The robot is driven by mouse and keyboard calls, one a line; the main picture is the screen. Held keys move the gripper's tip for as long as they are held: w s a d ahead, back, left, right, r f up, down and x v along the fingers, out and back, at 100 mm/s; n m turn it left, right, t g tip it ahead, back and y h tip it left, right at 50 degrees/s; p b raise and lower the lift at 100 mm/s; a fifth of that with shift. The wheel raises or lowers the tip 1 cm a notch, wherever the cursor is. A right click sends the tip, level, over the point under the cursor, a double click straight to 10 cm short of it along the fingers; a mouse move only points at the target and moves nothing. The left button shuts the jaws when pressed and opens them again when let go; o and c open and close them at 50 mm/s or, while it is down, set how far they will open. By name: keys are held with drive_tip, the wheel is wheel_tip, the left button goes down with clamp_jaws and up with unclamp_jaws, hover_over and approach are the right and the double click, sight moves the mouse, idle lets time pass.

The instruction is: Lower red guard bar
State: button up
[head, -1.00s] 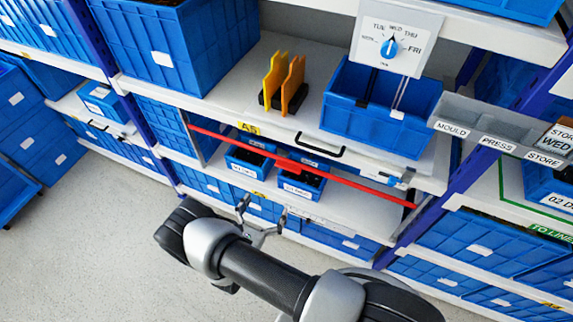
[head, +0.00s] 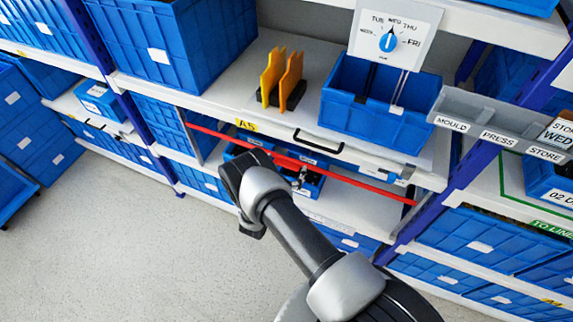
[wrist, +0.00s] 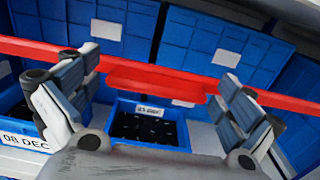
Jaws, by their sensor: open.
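The red guard bar (head: 345,178) runs across the front of the lower shelf bay, below the drawer, sloping down to the right in the head view. In the wrist view the bar (wrist: 60,48) crosses the whole picture, and its thicker middle part (wrist: 155,82) shows between my fingers. My gripper (wrist: 155,74) is open and empty, with one finger on each side of that part. The fingers overlap the bar in the picture; I cannot tell whether they touch it.
Behind the bar, small blue bins (wrist: 150,125) with dark contents sit on the lower shelf. Above it are a drawer with a black handle (head: 318,143), yellow plates (head: 281,75) and a day dial (head: 388,41). Open floor (head: 130,240) lies at the lower left.

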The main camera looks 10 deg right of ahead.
drive_tip(key=shift+w, duration=0.1)
drive_tip(key=shift+c, duration=0.4)
drive_tip(key=c, duration=1.3)
drive_tip(key=shift+c, duration=0.3)
